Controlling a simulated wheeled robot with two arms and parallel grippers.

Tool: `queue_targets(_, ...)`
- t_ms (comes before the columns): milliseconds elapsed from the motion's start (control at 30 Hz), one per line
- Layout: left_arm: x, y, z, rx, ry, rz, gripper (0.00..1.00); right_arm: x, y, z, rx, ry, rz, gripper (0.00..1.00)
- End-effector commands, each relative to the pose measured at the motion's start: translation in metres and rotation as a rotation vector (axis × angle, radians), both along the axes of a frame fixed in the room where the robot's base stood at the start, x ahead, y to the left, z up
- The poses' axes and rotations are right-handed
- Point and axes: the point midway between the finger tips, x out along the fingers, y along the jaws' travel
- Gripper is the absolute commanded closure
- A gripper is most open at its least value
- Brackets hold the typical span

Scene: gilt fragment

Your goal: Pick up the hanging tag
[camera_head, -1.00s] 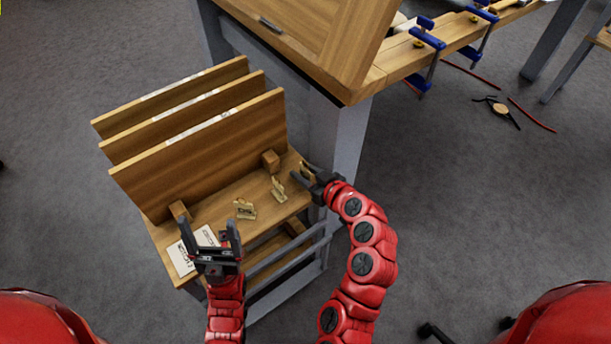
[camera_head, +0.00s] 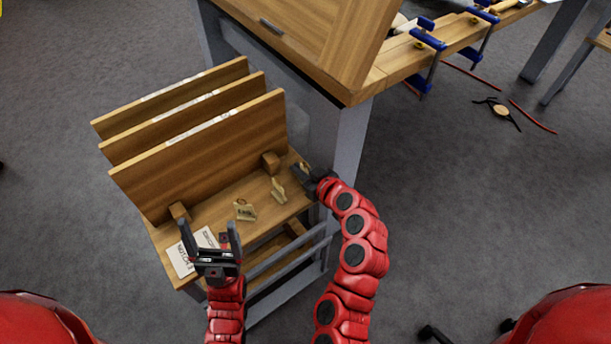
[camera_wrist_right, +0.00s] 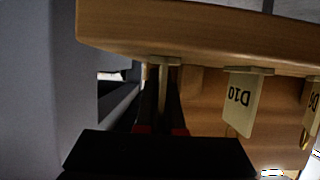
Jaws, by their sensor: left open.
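Several small pale tags hang from a wooden shelf edge in the right wrist view: one marked D10 (camera_wrist_right: 240,100), another at the right edge (camera_wrist_right: 312,100), and a hanging tag (camera_wrist_right: 163,82) seen edge-on between the fingers of my right gripper (camera_wrist_right: 163,108). The fingers lie close against both its faces. In the head view, my right gripper (camera_head: 301,174) is at the right end of the wooden rack and mostly hides that tag. Two other tags show on the rack, left (camera_head: 245,210) and middle (camera_head: 278,190). My left gripper (camera_head: 210,240) is open and empty, fingers up, over the rack's front left.
The rack's upright boards (camera_head: 205,150) rise behind the tags. A white printed card (camera_head: 186,257) lies at the rack's left end, by my left gripper. A workbench (camera_head: 330,60) with blue clamps (camera_head: 425,60) stands behind, its leg close to my right gripper.

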Motion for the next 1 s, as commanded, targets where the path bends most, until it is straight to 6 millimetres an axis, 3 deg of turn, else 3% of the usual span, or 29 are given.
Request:
queue_targets(267, 0.0, 0.0, 0.001, 0.0, 0.0, 0.0, 0.16, 0.0, 0.0, 0.004, 0.0, 0.0, 0.001, 1.0)
queue_targets(533, 0.0, 0.0, 0.011, 0.0, 0.0, 0.0, 0.16, 0.0, 0.0, 0.041, -0.002, -0.005, 0.0, 1.0)
queue_targets(867, 0.0, 0.0, 0.018, 0.0, 0.0, 0.0, 0.16, -0.081, 0.0, 0.042, -0.002, 0.004, 0.004, 1.0)
queue_targets(1000, 0.0, 0.0, 0.048, 0.0, 0.0, 0.0, 0.16, -0.103, -0.001, 0.051, -0.004, 0.007, 0.002, 1.0)
